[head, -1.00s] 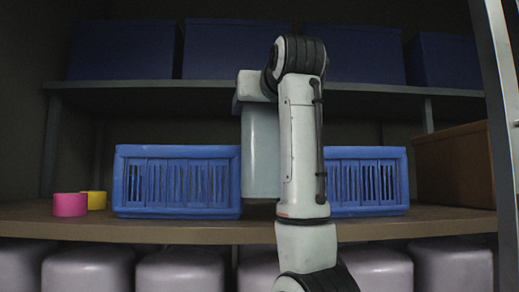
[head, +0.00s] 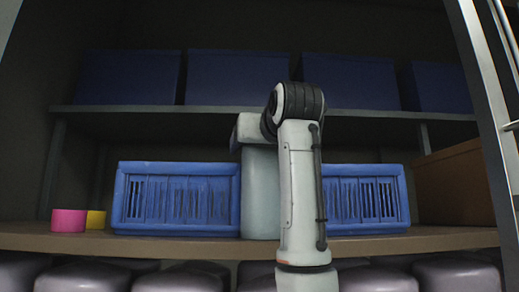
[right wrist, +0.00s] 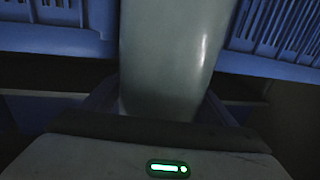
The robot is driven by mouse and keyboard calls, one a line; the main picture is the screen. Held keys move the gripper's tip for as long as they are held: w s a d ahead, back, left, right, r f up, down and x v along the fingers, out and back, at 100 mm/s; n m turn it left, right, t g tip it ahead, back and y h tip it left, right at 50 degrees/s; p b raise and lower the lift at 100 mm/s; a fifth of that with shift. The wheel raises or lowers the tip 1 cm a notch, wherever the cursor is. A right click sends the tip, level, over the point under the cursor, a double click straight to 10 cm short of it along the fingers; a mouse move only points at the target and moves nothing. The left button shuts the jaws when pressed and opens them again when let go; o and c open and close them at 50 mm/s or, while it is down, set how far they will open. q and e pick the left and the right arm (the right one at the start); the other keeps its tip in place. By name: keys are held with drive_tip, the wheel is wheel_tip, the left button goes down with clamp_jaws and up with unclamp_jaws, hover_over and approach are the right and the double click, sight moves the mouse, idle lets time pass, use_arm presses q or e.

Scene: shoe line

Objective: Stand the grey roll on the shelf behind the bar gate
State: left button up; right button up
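The grey roll (head: 260,195) is a tall, smooth, pale cylinder, upright at the shelf (head: 210,243) in the gap between two blue slatted crates. My right gripper (head: 243,132) is at its top, and my forearm hides its right side. In the right wrist view the roll (right wrist: 168,55) runs between the two dark blue fingers, which look closed on it. The roll's lower end is level with the shelf's front edge in the head view; I cannot tell whether it touches the shelf. A metal barred frame (head: 488,95) stands at the far right. My left gripper is not in view.
The left blue crate (head: 175,197) and right blue crate (head: 368,198) flank the roll closely. A pink roll (head: 68,220) and a yellow roll (head: 96,219) stand at the left. A brown box (head: 455,185) is at the right. An upper shelf (head: 200,112) holds several dark blue bins.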

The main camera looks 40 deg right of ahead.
drive_tip(key=shift+o, duration=0.6)
drive_tip(key=v, duration=1.2)
drive_tip(key=shift+b, duration=0.3)
drive_tip(key=shift+r, duration=0.1)
